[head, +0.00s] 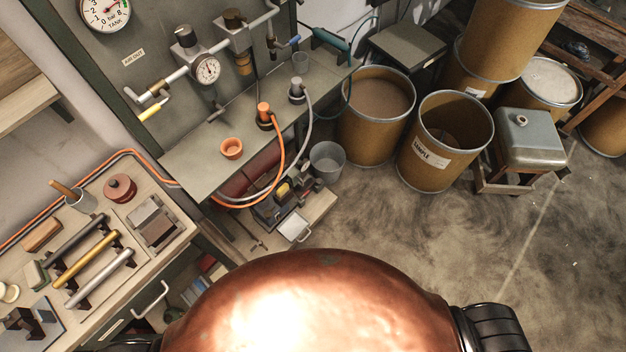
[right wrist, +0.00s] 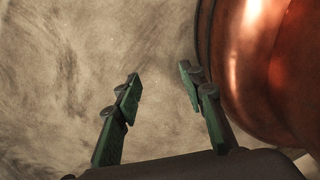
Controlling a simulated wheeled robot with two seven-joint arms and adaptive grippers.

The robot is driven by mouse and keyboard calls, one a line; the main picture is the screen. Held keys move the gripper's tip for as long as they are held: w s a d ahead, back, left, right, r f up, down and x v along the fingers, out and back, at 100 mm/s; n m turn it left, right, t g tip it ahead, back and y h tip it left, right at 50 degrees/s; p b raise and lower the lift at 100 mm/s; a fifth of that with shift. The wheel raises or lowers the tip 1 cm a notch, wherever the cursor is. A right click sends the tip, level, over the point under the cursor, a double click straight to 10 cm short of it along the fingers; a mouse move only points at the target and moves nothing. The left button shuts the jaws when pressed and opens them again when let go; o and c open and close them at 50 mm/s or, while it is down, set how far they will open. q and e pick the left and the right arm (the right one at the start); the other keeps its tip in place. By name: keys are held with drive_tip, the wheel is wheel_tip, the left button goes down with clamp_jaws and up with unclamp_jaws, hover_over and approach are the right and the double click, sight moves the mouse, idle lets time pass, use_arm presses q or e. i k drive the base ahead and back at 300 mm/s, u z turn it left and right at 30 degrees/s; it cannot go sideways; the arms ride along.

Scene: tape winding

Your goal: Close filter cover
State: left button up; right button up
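No part is plainly recognisable as the filter cover. On the wall panel (head: 160,45) a grey unit with a dark knob and an amber lower bowl (head: 243,66) hangs on the pipe, and it may be a filter. Under the bench a small dark machine (head: 283,197) stands by a pale-rimmed grey plate (head: 294,228); I cannot tell whether that plate is a cover. My right gripper (right wrist: 160,78) is open and empty over bare floor in the right wrist view, beside my copper-coloured body. My left gripper is not in view.
A narrow bench (head: 200,168) holds an orange cup (head: 232,148) and hose fittings. A workbench (head: 150,243) with rods and blocks is at left. A grey bucket (head: 327,160) and brown drums (head: 447,142) stand to the right. The floor (head: 400,230) in front is clear.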

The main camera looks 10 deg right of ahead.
sight(295, 178)
drive_tip(key=u, duration=1.9)
drive_tip(key=k, duration=0.55)
drive_tip(key=z, duration=1.15)
